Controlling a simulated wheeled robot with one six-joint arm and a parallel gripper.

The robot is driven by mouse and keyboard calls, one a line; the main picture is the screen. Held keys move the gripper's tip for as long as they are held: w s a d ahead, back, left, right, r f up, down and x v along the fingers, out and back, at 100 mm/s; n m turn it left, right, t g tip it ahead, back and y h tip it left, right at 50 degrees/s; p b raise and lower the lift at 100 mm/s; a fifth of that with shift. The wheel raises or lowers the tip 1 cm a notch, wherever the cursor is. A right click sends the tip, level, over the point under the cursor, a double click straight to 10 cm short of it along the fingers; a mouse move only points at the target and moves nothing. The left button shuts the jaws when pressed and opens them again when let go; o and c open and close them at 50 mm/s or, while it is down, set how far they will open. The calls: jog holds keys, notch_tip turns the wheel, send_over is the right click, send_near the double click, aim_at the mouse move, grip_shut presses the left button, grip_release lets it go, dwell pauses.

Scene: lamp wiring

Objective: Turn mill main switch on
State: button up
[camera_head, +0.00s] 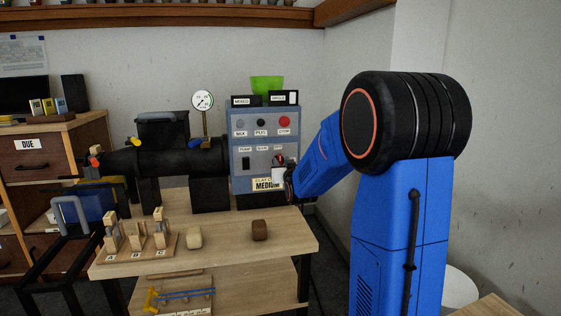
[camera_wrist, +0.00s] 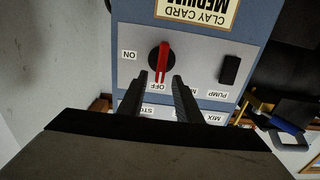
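The mill's main switch (camera_wrist: 162,58) is a black round knob with a red handle on the grey-blue control panel (camera_wrist: 133,70). The wrist view shows the panel upside down. The red handle lines up with the OFF label (camera_wrist: 161,87); the ON label (camera_wrist: 129,55) is to the left. My gripper (camera_wrist: 161,76) is open, its two black fingers apart on either side of the handle's lower end in the picture. I cannot tell whether they touch it. In the head view my gripper (camera_head: 284,178) is at the panel's lower right and hides part of it.
A black PUMP rocker (camera_wrist: 229,69) is to the right of the switch in the wrist view. The clay card (camera_wrist: 197,10) is above it there. In the head view, the bench (camera_head: 215,225) in front holds a wooden stand (camera_head: 135,245) and two small blocks.

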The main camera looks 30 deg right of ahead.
aim_at(280, 159)
jog(key=shift+x, duration=1.6)
grip_shut()
jog(key=shift+s+d+f+m, duration=0.1)
jog(key=shift+d+f+m, duration=0.25)
jog(key=shift+m, duration=2.65)
jog(key=shift+s+d+f+m, duration=0.1)
jog(key=shift+d+f+m, duration=0.25)
jog(key=shift+m, duration=2.65)
jog(key=shift+s+d+f+m, duration=0.1)
jog(key=shift+d+f+m, duration=0.25)
jog(key=shift+m, duration=2.65)
jog(key=shift+f, duration=0.1)
